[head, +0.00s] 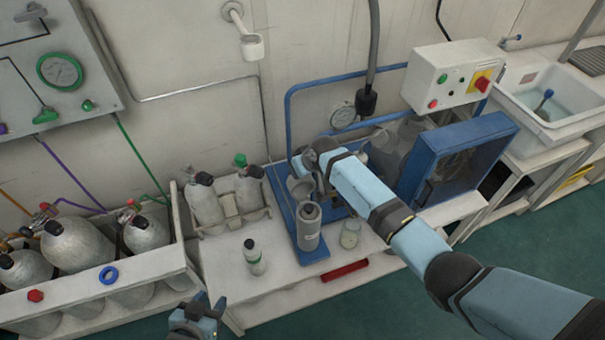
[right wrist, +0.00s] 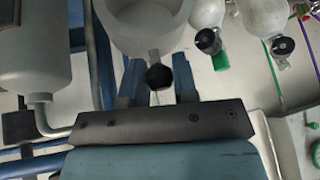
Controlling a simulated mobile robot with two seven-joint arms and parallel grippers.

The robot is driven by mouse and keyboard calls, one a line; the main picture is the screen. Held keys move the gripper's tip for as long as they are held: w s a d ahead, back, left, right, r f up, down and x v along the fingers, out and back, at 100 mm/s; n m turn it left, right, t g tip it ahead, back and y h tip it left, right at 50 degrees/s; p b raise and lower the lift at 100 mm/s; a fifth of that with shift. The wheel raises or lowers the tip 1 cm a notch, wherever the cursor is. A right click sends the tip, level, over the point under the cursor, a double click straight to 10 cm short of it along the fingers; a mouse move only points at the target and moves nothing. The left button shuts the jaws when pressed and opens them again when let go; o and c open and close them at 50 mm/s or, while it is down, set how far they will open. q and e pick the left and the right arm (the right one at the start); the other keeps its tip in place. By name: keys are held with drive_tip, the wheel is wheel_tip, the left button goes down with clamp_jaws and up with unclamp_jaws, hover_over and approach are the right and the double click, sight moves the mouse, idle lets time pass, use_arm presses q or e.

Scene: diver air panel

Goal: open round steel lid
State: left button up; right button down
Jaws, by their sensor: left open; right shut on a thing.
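In the right wrist view a round, hollow pale steel piece, which looks like the lid (right wrist: 150,25), has a short stem ending in a black ball knob (right wrist: 160,77). The knob sits between the fingers of my right gripper (right wrist: 158,72), which is shut on it. In the head view my right gripper (head: 305,168) is at the blue-framed stand, and its wrist hides much of the lid (head: 299,187). I cannot tell how far the lid is open. My left gripper (head: 198,312) is open and empty at the bottom edge, in front of the bench.
A grey cylinder (head: 309,226) stands in front of the lid, with a small jar (head: 350,233) beside it. A dark-capped bottle (head: 253,257) and a red bar (head: 344,271) are on the bench. A blue door (head: 460,160) is at right. Several gas cylinders (head: 85,245) stand at left.

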drive_tip(key=shift+w+a, duration=0.1)
drive_tip(key=shift+w, duration=0.25)
drive_tip(key=c, duration=0.9)
unclamp_jaws()
drive_tip(key=shift+f, duration=0.1)
drive_tip(key=v, duration=1.3)
drive_tip(key=shift+s+r, duration=0.15)
drive_tip(key=shift+r, duration=0.25)
